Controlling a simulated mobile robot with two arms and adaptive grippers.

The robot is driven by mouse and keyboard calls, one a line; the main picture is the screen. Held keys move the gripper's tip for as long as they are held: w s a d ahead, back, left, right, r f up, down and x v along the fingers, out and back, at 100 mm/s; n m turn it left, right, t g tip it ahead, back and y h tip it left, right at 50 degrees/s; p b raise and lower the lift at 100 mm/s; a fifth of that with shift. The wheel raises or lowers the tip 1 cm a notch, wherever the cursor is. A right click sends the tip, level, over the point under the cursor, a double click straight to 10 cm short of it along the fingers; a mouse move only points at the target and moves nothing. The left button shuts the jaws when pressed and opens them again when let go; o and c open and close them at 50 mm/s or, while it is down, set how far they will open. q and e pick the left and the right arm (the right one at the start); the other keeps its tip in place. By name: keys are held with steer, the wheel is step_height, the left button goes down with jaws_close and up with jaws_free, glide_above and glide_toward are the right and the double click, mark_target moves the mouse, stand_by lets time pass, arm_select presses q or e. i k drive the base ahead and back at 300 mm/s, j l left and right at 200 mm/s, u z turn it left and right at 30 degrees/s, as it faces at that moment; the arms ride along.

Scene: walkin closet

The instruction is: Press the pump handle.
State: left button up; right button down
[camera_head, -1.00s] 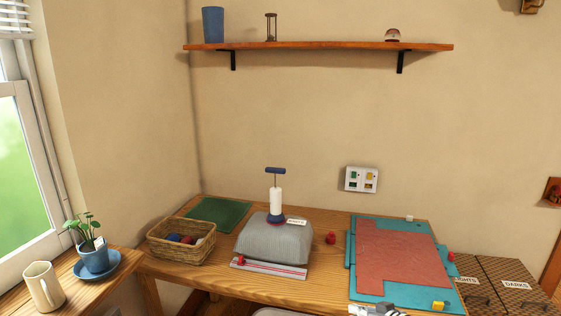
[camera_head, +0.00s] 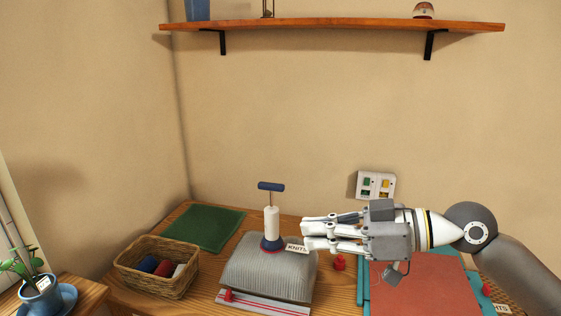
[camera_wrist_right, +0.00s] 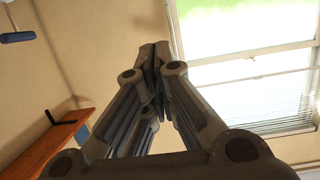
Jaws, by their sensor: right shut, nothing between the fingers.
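The pump stands upright on a grey ribbed bag (camera_head: 270,275) on the wooden table. It has a white body (camera_head: 271,222), a blue T-shaped handle (camera_head: 271,187) and a blue and red base. The handle is up, with a short rod showing below it. My right gripper (camera_head: 305,232) is shut and empty, just right of the pump and lower than the handle, pointing left. In the right wrist view its fingertips (camera_wrist_right: 155,50) are together, and the blue handle (camera_wrist_right: 18,37) shows at the top left. My left gripper is out of view.
A wicker basket (camera_head: 158,266) with rolled items and a green mat (camera_head: 205,227) lie left of the pump. A red folded cloth (camera_head: 425,285) on a teal board is at right. A shelf (camera_head: 330,27) hangs above; a plant pot (camera_head: 42,292) stands lower left.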

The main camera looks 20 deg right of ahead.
mark_target(268, 186)
steer(key=i+l, duration=0.35)
steer(key=i, duration=0.15)
steer(key=i+l, duration=0.35)
steer(key=i, duration=0.15)
